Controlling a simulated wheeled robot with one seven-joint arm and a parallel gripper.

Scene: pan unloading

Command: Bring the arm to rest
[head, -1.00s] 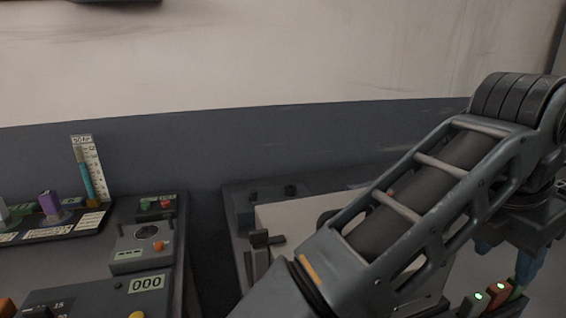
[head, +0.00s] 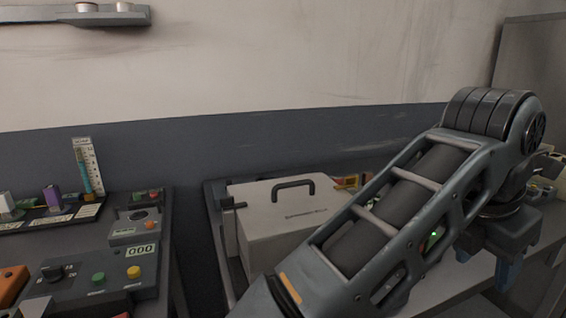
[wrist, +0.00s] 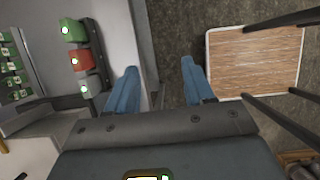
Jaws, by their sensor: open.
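My arm crosses the right half of the head view. My gripper (head: 486,262) hangs at its end at the right, over the edge of the light bench. In the wrist view my gripper (wrist: 160,82) shows two blue fingers spread wide, with nothing between them but the bench edge and dark floor below. My arm hides part of the bench and what stands behind it.
A pale lidded box (head: 290,215) with a black handle stands left of my arm. A control panel (head: 100,275) with buttons stands at lower left. Green and red blocks (wrist: 80,60) stand near the fingers. A wood-topped surface (wrist: 255,62) lies right, beside dark bars.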

